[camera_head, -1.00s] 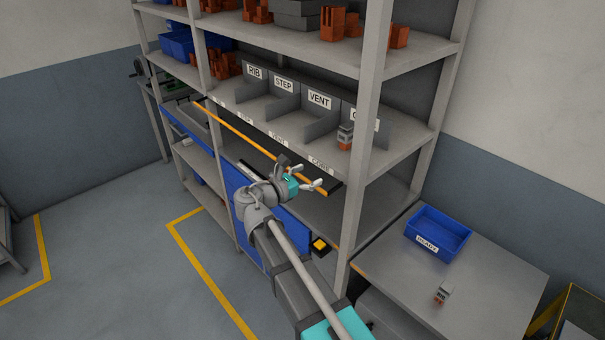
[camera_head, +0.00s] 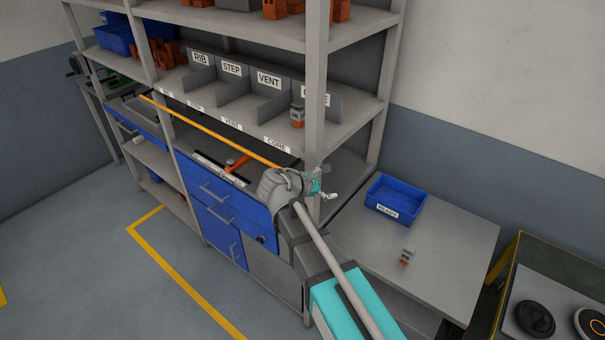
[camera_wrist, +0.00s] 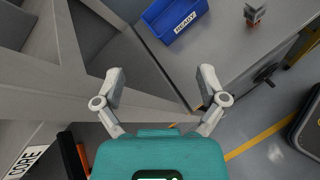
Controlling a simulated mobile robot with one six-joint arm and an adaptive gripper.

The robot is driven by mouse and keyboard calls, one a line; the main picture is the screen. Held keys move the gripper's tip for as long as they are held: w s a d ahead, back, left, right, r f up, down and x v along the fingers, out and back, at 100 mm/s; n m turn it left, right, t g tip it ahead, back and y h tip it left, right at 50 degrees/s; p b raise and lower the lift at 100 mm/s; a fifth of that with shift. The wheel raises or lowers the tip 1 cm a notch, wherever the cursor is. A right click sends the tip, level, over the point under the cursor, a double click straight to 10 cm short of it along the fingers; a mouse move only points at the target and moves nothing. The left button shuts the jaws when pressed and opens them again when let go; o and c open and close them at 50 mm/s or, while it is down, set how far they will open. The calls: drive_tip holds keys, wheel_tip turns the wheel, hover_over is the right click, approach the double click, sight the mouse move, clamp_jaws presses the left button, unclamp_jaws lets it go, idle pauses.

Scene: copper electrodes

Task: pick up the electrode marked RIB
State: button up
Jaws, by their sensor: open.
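A small electrode with a grey top and copper-coloured base (camera_head: 406,256) stands on the grey side table (camera_head: 455,235), in front of the blue READY bin (camera_head: 388,214). It also shows at the top right of the wrist view (camera_wrist: 254,14). A similar electrode (camera_head: 297,115) stands in the shelf bay labelled CORE. No marking is readable on either electrode. The bay labelled RIB (camera_head: 185,82) looks empty. My gripper (camera_head: 326,186) is open and empty, beside the rack's front post and left of the READY bin. The wrist view shows its fingers apart (camera_wrist: 160,80).
The rack's front post (camera_head: 316,90) stands close to my gripper. Several copper pieces (camera_head: 165,52) sit on the shelves. An orange-handled tool (camera_head: 237,163) lies on the lower worktop. A yellow-framed unit with round black parts (camera_head: 535,319) stands right of the side table, across a gap.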

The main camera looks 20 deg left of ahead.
drive_tip(key=s+d+f+m+g+y+b, duration=0.1)
drive_tip(key=s+d+f+m+g+y, duration=0.2)
drive_tip(key=d+f+m, duration=0.2)
drive_tip(key=s+d+f+m+g+y+b, duration=0.1)
drive_tip(key=s+d+f+m+g+y, duration=0.1)
drive_tip(key=d+m, duration=0.7)
drive_tip(key=s+d+f+m+g+y+b, duration=0.1)
drive_tip(key=s+d+f+m+g+y, duration=0.2)
drive_tip(key=d, duration=1.2)
drive_tip(key=s+f+m+g, duration=0.1)
drive_tip(key=s+f+m, duration=0.2)
drive_tip(key=f+m, duration=0.1)
drive_tip(key=shift+f+m+g+y+b, duration=0.3)
drive_tip(key=shift+m+g, duration=0.1)
drive_tip(key=shift+m, duration=0.1)
drive_tip(key=shift+s, duration=0.1)
drive_tip(key=c, duration=0.5)
drive_tip(key=shift+a, duration=0.15)
